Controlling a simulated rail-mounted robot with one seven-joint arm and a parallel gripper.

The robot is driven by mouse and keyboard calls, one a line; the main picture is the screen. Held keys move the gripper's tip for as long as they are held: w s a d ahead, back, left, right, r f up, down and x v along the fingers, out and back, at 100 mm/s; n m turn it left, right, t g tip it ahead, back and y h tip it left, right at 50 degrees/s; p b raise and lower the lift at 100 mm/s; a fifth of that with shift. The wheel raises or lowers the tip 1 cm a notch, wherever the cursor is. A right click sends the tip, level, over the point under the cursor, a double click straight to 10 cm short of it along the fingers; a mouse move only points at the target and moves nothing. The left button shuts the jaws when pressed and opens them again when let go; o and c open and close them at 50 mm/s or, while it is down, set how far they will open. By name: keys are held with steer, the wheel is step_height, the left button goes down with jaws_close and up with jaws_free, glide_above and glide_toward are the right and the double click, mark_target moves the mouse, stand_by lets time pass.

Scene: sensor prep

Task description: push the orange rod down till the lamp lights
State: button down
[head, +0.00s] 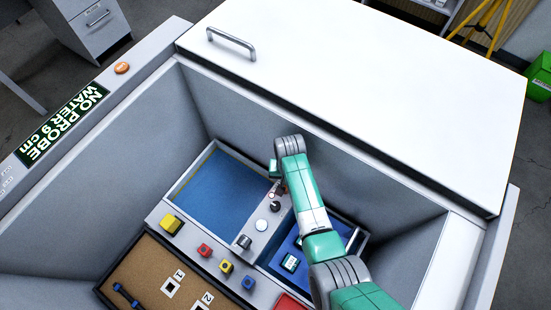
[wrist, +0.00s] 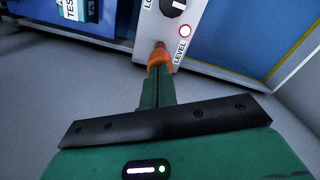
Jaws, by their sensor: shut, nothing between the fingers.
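In the wrist view the orange rod (wrist: 160,54) stands at the edge of the grey panel, beside the word LEVEL. My gripper (wrist: 158,76) is shut and empty. Its green fingertips are right at the orange rod and overlap its lower part in the picture; I cannot tell whether they touch it. In the head view my gripper (head: 276,183) is low inside the tank, by the panel's far end, and the rod is not clear there.
A black knob (wrist: 173,6) sits near the lamp. In the head view a blue basin (head: 215,195) lies left of the panel and a blue tray (head: 285,258) to the right. A display (head: 62,125) reads "NO PROBE WATER 9 cm". The tank wall (head: 340,165) is close behind my gripper.

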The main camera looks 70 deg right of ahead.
step_height(320, 180, up, 8)
steer(key=p, duration=0.8)
stand_by(0.4)
